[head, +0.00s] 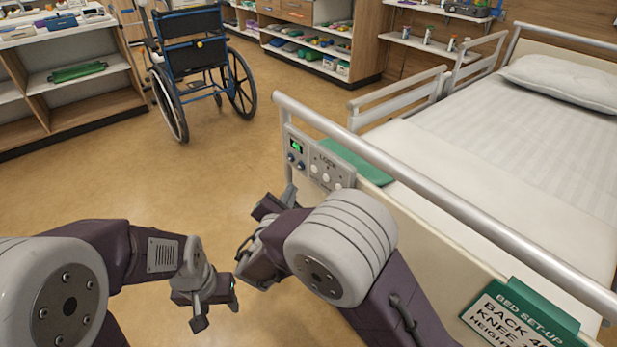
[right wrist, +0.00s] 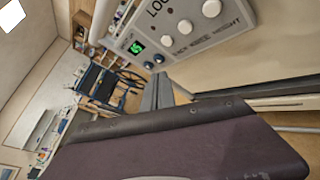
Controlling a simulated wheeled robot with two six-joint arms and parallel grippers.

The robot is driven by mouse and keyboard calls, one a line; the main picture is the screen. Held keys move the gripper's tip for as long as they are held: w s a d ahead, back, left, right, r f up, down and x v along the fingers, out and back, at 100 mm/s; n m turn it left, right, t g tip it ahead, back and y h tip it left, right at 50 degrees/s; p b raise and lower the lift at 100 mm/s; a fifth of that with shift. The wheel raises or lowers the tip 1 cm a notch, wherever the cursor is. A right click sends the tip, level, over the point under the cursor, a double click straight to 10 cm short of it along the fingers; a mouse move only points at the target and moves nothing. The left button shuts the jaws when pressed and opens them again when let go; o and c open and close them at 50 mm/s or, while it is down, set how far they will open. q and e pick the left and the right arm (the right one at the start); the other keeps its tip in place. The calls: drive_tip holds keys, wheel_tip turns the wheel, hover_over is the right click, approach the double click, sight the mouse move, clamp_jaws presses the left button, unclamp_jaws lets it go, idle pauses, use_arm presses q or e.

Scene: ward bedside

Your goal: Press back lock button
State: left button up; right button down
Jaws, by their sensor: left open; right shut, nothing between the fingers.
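The control panel (head: 318,168) is on the bed's footboard. It has a row of white lock buttons under the word LOCK. The back lock button (right wrist: 167,44) is the white one nearest the green display (right wrist: 136,46) in the right wrist view; in the head view the back lock button (head: 314,169) is also visible. My right gripper (right wrist: 160,80) is shut and empty, its tips just below the panel's lower edge in the wrist view, apart from the button as far as I can tell. My left gripper (head: 216,303) is open and empty, low to the left.
Two dark blue knobs (right wrist: 153,61) sit beside the back lock button. The knee (right wrist: 185,27) and height (right wrist: 212,8) lock buttons follow in the row. The bed rail (head: 400,180) runs above the panel. A green set-up card (head: 535,305) hangs on the footboard. A wheelchair (head: 195,60) stands behind; floor between is clear.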

sight(315, 169)
use_arm(q)
drive_tip(key=shift+w+a+f+b, duration=0.2)
drive_tip(key=shift+w+f+b, duration=0.15)
drive_tip(key=shift+f, duration=0.25)
use_arm(e)
drive_tip(key=a, duration=0.2)
drive_tip(key=a+n+t+y, duration=0.1)
drive_tip(key=shift+w+a+f, duration=0.1)
drive_tip(key=shift+w+a, duration=0.15)
drive_tip(key=shift+w, duration=0.15)
use_arm(q)
drive_tip(key=shift+f+b, duration=0.6)
drive_tip(key=shift+f, duration=0.05)
use_arm(e)
drive_tip(key=w+d, duration=0.5)
drive_tip(key=d, duration=0.2)
drive_tip(key=shift+w+d, duration=0.1)
use_arm(q)
drive_tip(key=shift+f, duration=0.1)
idle(0.6)
